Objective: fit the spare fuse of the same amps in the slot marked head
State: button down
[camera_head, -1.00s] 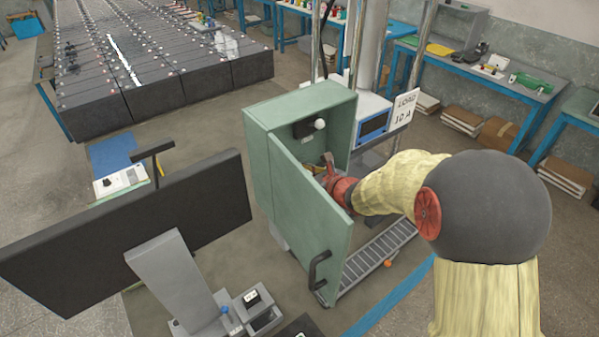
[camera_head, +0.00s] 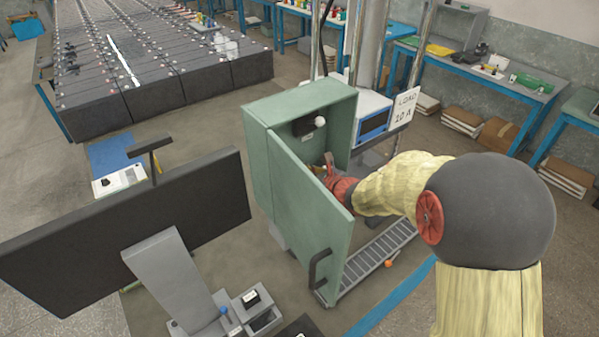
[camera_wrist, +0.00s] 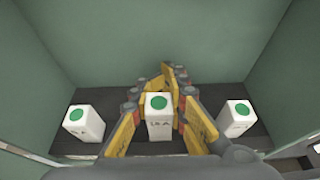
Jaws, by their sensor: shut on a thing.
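In the wrist view my gripper (camera_wrist: 161,90) has its yellow fingers on both sides of a white fuse with a green dot on top, the middle fuse (camera_wrist: 159,126), and is shut on it. The mark on its front is too blurred to read surely. A left fuse (camera_wrist: 84,124) and a right fuse (camera_wrist: 236,119), also white with green dots, stand apart on the dark floor. In the head view my gripper (camera_head: 328,168) reaches inside the open green cabinet (camera_head: 255,165), and its fingers are mostly hidden. No slot marked head can be made out.
The cabinet door (camera_head: 310,205) stands open toward me. A sign (camera_head: 404,106) beside the cabinet reads LOAD 10 A. A dark panel (camera_head: 130,235) stands at the left, and a grated step (camera_head: 375,262) lies below the cabinet. Green walls close in around my gripper.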

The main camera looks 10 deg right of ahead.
jog(key=shift+f, duration=0.3)
jog(key=c, duration=1.7)
grip_release()
jog(key=shift+o, duration=0.2)
jog(key=v, duration=1.2)
